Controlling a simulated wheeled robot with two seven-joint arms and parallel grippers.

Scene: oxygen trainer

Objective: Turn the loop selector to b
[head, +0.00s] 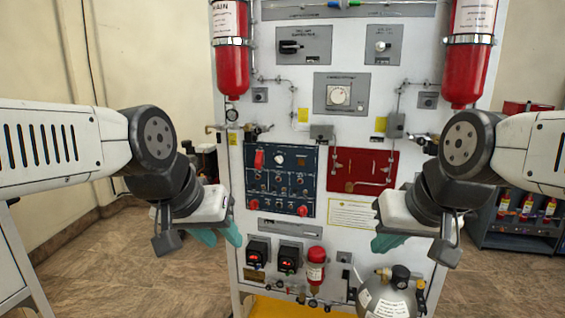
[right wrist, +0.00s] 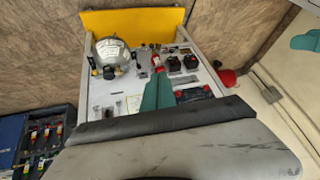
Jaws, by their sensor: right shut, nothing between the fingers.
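The trainer panel (head: 314,140) stands upright in front of me. A round pale dial (head: 338,95) sits on a grey plate at its upper middle. Above it are a black-handled knob (head: 290,47) on the left and a small pale knob (head: 381,46) on the right. The labels are too small to read, so I cannot tell which is the loop selector. My left gripper (head: 218,236) is at the panel's left edge, its teal fingers apart and empty. My right gripper (head: 388,242) is low before the panel's right side, shut and empty; its fingers (right wrist: 158,92) show in the right wrist view.
Red cylinders (head: 231,50) (head: 468,55) flank the panel's top. A blue switch panel (head: 282,180) and a red plate (head: 361,170) sit mid-panel. A silver tank (head: 388,300) stands low right. A dark shelf (head: 520,225) is at the right. Space before the dial looks clear.

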